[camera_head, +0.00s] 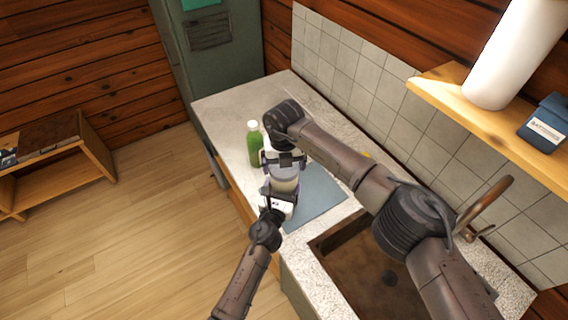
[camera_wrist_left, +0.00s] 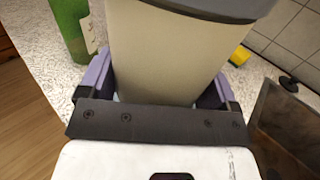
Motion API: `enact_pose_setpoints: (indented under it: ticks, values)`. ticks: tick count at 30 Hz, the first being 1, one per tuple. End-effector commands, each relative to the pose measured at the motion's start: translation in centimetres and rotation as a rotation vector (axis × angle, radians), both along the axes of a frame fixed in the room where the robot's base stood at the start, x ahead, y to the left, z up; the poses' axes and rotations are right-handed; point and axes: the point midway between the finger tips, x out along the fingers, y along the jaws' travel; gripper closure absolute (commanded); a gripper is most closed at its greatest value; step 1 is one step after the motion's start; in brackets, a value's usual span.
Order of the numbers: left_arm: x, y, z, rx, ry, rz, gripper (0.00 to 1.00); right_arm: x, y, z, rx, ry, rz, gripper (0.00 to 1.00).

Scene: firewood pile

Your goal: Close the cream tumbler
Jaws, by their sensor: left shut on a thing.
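The cream tumbler (camera_head: 285,184) stands upright over the counter, and its pale body fills the middle of the left wrist view (camera_wrist_left: 165,55). A grey lid (camera_head: 286,171) is at its top; the lid's dark lower edge shows in the left wrist view (camera_wrist_left: 215,8). I cannot tell if it is fully seated. My left gripper (camera_head: 281,194) is shut on the tumbler's body, with its purple-grey fingers on both sides. My right gripper (camera_head: 285,161) is directly above, at the lid, pointing down. Its fingertips are not clear enough to show their state.
A green bottle (camera_head: 254,146) with a white cap stands close to the left. A blue-grey mat (camera_head: 318,199) lies on the counter (camera_head: 225,104). A sink (camera_head: 345,250) with a faucet (camera_head: 487,203) is at right. A wooden shelf (camera_head: 450,93) holds a white cylinder and a blue box.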

Motion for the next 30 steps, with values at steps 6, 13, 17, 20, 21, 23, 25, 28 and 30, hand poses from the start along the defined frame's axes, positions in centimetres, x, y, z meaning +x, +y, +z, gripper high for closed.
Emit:
enact_pose_setpoints:
  ticks: [6, 13, 17, 20, 21, 23, 25, 28, 30]
  values:
    - [0.0, 0.0, -0.1, 0.001, 0.002, 0.001, 0.82, 0.0, 0.0, 0.0, 0.000, 0.000, 0.002, 0.00]
    - [0.0, 0.0, -0.1, 0.001, 0.002, 0.001, 0.82, 0.1, 0.0, 1.2, 0.001, -0.003, 0.003, 0.00]
    - [0.0, 0.0, -0.1, 0.001, 0.002, 0.001, 0.82, 0.1, 0.0, 3.4, 0.001, -0.005, 0.001, 0.00]
    - [0.0, 0.0, -0.1, 0.001, 0.002, 0.001, 0.82, 0.1, 0.0, 5.3, 0.000, -0.005, 0.002, 0.00]
    - [0.0, 0.0, -0.1, 0.001, 0.002, 0.001, 0.82, 0.1, 0.0, 6.0, 0.001, -0.004, 0.002, 0.00]
    - [0.0, 0.0, -0.1, 0.001, 0.002, 0.001, 0.82, 0.1, 0.0, 7.1, 0.001, -0.004, 0.002, 0.00]
    - [0.0, 0.0, -0.1, 0.001, 0.002, 0.001, 0.82, 0.1, 0.0, 8.3, 0.001, -0.004, 0.001, 0.00]
    - [0.0, 0.0, -0.1, 0.001, 0.002, 0.001, 0.82, 0.0, 0.0, 9.7, 0.000, -0.002, 0.001, 0.00]
    - [0.0, 0.0, -0.1, 0.001, 0.002, 0.001, 0.82, 0.1, 0.0, 10.5, -0.001, -0.002, 0.001, 0.00]
